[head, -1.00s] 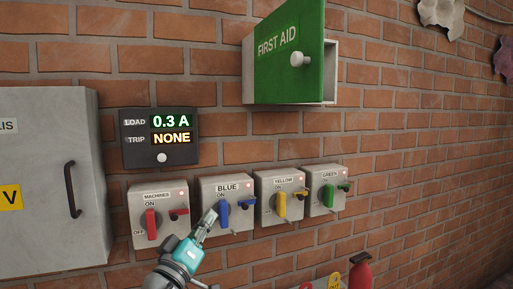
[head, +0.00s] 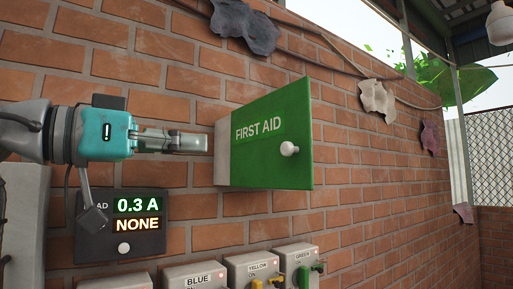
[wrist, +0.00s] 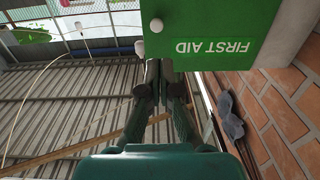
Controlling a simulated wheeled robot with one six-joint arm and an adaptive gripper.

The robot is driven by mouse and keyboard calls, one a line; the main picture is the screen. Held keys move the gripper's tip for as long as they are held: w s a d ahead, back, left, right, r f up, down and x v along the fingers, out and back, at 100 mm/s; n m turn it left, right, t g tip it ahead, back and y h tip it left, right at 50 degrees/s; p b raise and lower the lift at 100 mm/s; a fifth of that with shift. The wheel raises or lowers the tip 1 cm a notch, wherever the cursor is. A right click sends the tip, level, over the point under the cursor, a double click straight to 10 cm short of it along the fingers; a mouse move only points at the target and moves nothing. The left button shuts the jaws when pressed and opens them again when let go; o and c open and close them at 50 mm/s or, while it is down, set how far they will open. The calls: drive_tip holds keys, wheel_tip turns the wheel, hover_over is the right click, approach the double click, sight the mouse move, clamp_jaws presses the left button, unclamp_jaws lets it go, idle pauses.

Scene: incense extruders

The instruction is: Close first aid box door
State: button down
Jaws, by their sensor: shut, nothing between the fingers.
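The first aid box (head: 222,150) is on the brick wall, with its pale left side showing in the head view. Its green door (head: 262,165) carries a white knob (head: 289,148) toward its right edge. That edge looks larger and nearer than the left one, so the door stands swung out from the box. My gripper (head: 205,143) is shut and empty, pointing right, just left of the box. In the wrist view the fingers (wrist: 165,75) end at the edge of the green door (wrist: 225,30); I cannot tell whether they touch it. The box interior is hidden.
A load display (head: 125,222) hangs below my arm. Switch boxes, including the blue (head: 195,278) and green (head: 292,258) ones, line the wall below the first aid box. Torn scraps (head: 378,98) hang on the wall. The space right of the door is clear.

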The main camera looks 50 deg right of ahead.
approach(285, 148)
drive_tip(key=x, duration=0.7)
drive_tip(key=shift+d, duration=0.1)
idle(0.5)
